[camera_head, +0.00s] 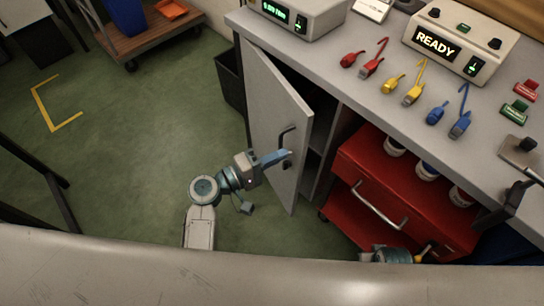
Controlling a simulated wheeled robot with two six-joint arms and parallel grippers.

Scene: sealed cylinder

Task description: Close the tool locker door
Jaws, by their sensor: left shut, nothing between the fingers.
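The grey tool locker door (270,108) stands ajar under the workbench, its free edge swung out from the dark locker opening (325,120). A dark bar handle (288,134) is on its outer face near the free edge. My left gripper (284,157) has blue fingers, shut and empty, in front of the door's outer face just below the handle. I cannot tell whether the fingers touch the door. Part of my right arm shows at the bottom edge, with a yellow tip that may be its gripper (426,250); its jaw state is unclear.
A red drawer cart (365,172) with white containers stands right of the locker. The workbench (335,65) above holds coloured connectors and a READY box (460,40). A dark bin (231,80) is behind the door. The green floor (150,120) to the left is largely clear.

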